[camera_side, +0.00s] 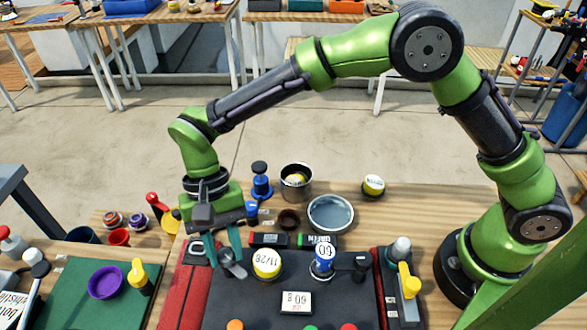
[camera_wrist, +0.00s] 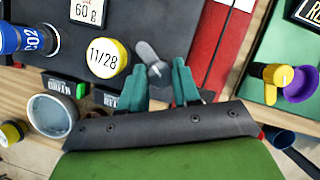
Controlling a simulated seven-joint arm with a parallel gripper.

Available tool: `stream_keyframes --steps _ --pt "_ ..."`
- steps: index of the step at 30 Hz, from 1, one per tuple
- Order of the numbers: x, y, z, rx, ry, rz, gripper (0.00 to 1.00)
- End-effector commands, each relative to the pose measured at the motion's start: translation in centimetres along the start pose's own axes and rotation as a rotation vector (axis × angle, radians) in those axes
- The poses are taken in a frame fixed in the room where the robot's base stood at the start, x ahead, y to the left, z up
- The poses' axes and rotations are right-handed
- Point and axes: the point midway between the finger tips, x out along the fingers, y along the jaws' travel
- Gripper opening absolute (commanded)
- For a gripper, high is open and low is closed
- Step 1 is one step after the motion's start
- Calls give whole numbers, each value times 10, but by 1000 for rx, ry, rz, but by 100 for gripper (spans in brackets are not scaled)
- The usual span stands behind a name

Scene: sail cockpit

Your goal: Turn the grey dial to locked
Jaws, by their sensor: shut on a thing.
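The grey dial (camera_side: 232,268) stands at the upper left of the dark mat, beside a yellow-rimmed round piece marked 11/28 (camera_side: 267,263). In the wrist view the dial (camera_wrist: 150,55) shows its grey lever pointing up and left, away from my gripper. My gripper (camera_wrist: 159,76) has its teal fingertips on either side of the dial's near end and is shut on it. In the side view my gripper (camera_side: 225,258) reaches down from above, and its fingers hide part of the dial. I cannot read any locked mark.
Right of the 11/28 piece stands a blue CO2 canister (camera_side: 323,260). A 60 g card (camera_side: 297,302) lies on the dark mat (camera_side: 262,310). A red strip (camera_side: 186,290) borders it at left. Metal bowls (camera_side: 330,213) stand behind. A yellow-handled knob (camera_side: 138,275) is on the green mat.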

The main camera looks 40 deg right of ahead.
Motion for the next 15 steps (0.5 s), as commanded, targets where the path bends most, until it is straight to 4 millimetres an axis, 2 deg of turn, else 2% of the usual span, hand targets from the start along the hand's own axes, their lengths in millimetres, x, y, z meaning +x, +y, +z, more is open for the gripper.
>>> stream_keyframes --steps 15 --pt "-1 -4 -1 -427 -8 171 1"
